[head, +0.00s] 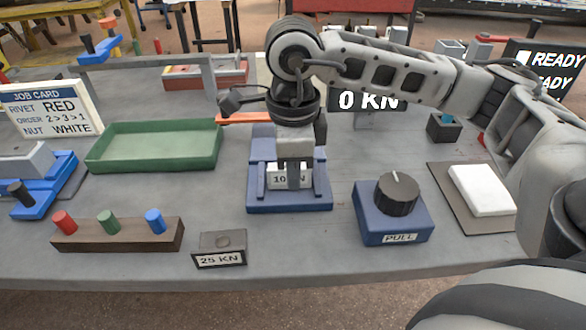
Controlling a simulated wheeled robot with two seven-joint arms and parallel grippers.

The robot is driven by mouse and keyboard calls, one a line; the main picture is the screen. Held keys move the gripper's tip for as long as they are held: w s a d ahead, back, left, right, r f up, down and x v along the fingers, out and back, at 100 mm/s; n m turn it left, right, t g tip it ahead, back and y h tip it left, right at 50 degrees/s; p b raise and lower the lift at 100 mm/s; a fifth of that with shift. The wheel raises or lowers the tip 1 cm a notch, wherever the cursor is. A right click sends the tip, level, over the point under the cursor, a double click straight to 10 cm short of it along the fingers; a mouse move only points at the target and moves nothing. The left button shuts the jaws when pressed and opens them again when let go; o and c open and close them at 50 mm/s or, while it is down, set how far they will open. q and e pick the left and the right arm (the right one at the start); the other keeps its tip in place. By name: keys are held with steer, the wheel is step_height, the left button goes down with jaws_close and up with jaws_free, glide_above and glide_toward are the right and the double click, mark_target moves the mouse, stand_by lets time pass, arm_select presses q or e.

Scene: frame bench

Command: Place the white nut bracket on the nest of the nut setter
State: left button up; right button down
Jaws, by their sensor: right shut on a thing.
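My right gripper (293,172) reaches down in the middle of the bench, inside a blue fixture (257,202) with upright sides. It is shut on a small block labelled 10 KN (277,181), which is low in the fixture and partly hidden by the fingers. I cannot tell whether the block touches the fixture's base. I cannot pick out a white nut bracket for certain; a flat white slab (482,190) lies on a brown mat (448,194) at the right. I cannot tell which device is the nut setter. My left gripper is not in view.
A blue box with a black knob (398,194) stands right of the fixture. A block labelled 25 KN (219,250) and a wooden rack of coloured pegs (118,234) are in front. A green tray (155,146), blue clamp (55,182) and job card (48,110) are left.

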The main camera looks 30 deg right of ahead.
steer(key=shift+f, duration=0.1)
steer(key=shift+f+b, duration=0.15)
steer(key=shift+b, duration=0.15)
steer(key=c, duration=1.6)
jaws_free()
steer(key=shift+r+p, duration=0.45)
step_height(320, 180, up, 12)
steer(key=shift+f+p, duration=0.2)
steer(key=shift+p, duration=0.25)
